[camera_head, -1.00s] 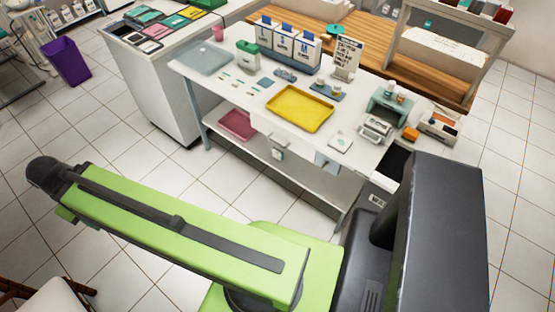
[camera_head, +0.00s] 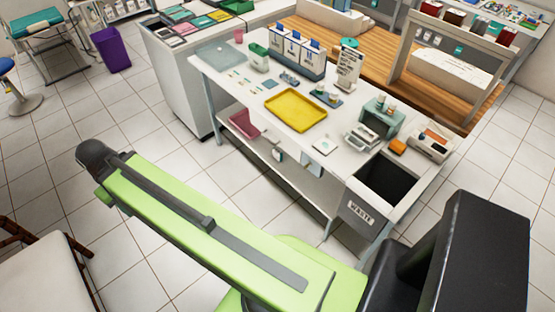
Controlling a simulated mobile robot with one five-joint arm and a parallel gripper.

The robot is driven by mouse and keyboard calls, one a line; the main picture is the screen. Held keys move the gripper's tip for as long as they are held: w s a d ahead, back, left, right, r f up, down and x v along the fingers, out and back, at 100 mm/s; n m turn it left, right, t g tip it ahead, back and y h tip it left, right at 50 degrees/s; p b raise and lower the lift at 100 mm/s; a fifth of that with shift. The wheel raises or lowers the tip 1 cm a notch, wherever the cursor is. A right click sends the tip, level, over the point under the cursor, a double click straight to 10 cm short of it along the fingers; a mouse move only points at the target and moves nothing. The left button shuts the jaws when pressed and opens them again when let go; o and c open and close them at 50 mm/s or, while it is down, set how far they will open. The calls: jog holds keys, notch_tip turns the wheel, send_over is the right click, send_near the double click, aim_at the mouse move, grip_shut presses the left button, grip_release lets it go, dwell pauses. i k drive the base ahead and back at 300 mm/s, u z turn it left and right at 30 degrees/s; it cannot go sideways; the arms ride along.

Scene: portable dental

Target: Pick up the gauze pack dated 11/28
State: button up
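Several small flat packs lie on the white table (camera_head: 247,99), among them a blue-grey one (camera_head: 268,84) left of the yellow tray. Any date on them is too small to read, so I cannot tell which one is the gauze pack dated 11/28. A small white square item (camera_head: 326,146) lies near the table's front edge. My green arm stretches across the foreground to a dark joint at the left. My gripper's fingers do not show. The table stands beyond my arm, apart from it.
An empty yellow tray (camera_head: 297,110) lies mid-table. Dispenser boxes (camera_head: 298,52) and a sign (camera_head: 348,68) stand behind it. A waste bin (camera_head: 359,210) is at the table's near right end. A white chair (camera_head: 40,270) is at lower left.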

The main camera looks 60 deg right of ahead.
aim_at(278, 154)
jog(key=z, duration=0.15)
jog(key=i, duration=0.9)
jog(key=u, duration=0.1)
